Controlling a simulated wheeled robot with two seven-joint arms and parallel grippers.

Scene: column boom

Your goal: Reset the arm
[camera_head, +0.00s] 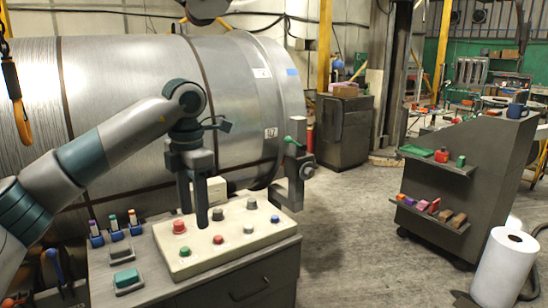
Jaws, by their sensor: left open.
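My left arm comes in from the left, and its gripper (193,213) points down over the left part of a cream control panel (235,256). Its two dark fingers are apart with nothing seen between them. The panel carries a large red button (179,226), smaller red, green and blue buttons, and black knobs. The gripper hides part of the panel, and I cannot tell whether the fingertips touch it. My right gripper is not in view.
The panel sits on a grey cabinet (240,285). A post with a green-handled lever (295,165) stands at its right. A large metal coil (130,85) lies behind. A grey cart (470,165) and white roll (503,268) stand right; floor between is clear.

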